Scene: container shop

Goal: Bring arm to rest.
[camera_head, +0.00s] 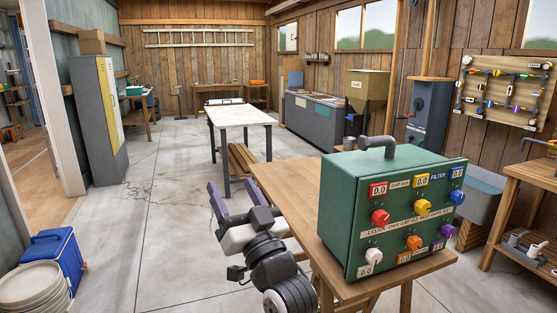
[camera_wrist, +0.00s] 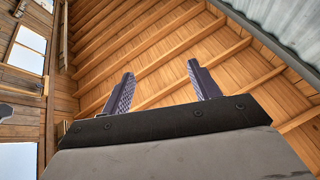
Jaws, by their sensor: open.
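My gripper (camera_head: 235,196) is at the lower middle of the head view, left of the small wooden table. Its two purple fingers stand apart with nothing between them. In the wrist view my gripper (camera_wrist: 160,90) shows open and empty, its fingers set against the wooden ceiling. My arm comes up from the bottom of the head view, bent close beside the table's left edge. It seems clear of the table, though the gap is hard to judge.
A green control box (camera_head: 345,185) with coloured knobs stands on the wooden table (camera_head: 283,190). A white-topped table (camera_head: 240,114) is farther back. Concrete floor (camera_head: 150,220) is free between.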

